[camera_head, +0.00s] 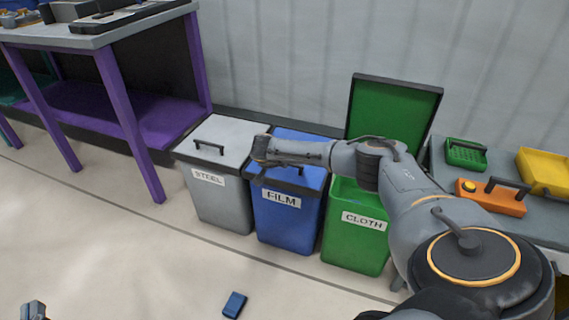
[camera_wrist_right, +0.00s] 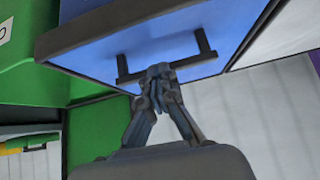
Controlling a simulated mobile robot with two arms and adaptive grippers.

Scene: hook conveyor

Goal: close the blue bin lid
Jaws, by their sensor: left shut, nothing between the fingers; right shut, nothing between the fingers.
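The blue bin (camera_head: 287,218), labelled FILM, stands between the grey STEEL bin and the green CLOTH bin. Its blue lid (camera_head: 313,178) lies flat over the top, seemingly down, with my right arm crossing above it. In the right wrist view the lid (camera_wrist_right: 100,45) shows its dark rim and black bar handle (camera_wrist_right: 130,70). My right gripper (camera_wrist_right: 160,78) is shut and empty, its tips beside the handle; contact is unclear. My left gripper (camera_head: 34,310) is shut and empty above the floor at the bottom left.
The green bin's lid (camera_head: 393,112) stands open. The grey bin's lid (camera_head: 222,139) is down. A small blue block (camera_head: 234,304) lies on the floor.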

